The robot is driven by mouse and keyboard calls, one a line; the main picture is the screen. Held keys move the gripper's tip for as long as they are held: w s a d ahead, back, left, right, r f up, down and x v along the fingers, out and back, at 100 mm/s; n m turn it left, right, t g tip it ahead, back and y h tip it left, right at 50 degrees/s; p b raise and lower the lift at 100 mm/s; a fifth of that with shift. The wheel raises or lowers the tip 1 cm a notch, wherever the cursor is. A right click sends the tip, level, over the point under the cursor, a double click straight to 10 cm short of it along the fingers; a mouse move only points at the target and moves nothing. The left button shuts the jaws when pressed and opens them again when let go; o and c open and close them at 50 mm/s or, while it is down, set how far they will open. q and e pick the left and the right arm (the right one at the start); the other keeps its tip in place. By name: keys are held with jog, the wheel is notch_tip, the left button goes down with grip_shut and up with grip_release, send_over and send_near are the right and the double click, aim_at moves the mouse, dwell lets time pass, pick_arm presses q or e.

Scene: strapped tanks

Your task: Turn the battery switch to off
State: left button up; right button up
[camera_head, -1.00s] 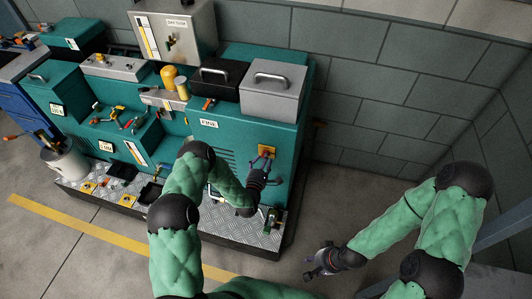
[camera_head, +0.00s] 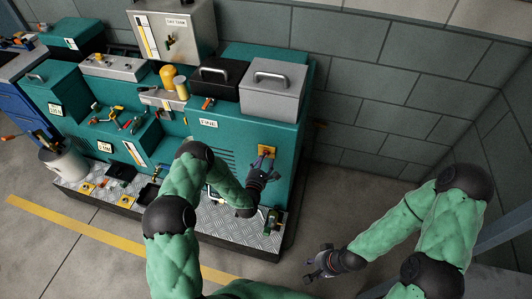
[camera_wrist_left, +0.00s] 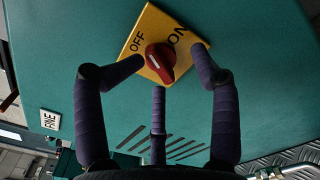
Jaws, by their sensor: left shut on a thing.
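The battery switch is a red knob (camera_wrist_left: 160,62) on a yellow plate (camera_wrist_left: 133,50) marked OFF at left and ON at right in the left wrist view. The plate (camera_head: 267,150) is on the teal cabinet's front in the head view. My left gripper (camera_head: 263,165) is at the switch; its fingers (camera_wrist_left: 168,62) are around the knob and shut on it. The knob's grip ridge points down, slightly right, with a small pale mark on its left. My right gripper (camera_head: 317,262) is low over the floor, its fingers apart and empty.
The teal cabinet (camera_head: 230,140) carries a black box (camera_head: 218,78) and a grey box (camera_head: 272,92) on top. A metal tread plate (camera_head: 235,238) runs along its foot, with a small green and black item (camera_head: 273,222). Block walls stand behind and right; floor in front is free.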

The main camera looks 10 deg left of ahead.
pick_arm(q)
jog(key=shift+w+r+n, duration=0.3)
jog(key=shift+n, duration=0.3)
jog(key=shift+n+b, duration=0.65)
jog(key=shift+n, duration=1.25)
jog(key=o, duration=0.8)
jog(key=shift+d+f, duration=0.1)
jog(key=shift+c, duration=0.2)
jog(key=shift+o, duration=0.3)
jog(key=shift+w, duration=0.15)
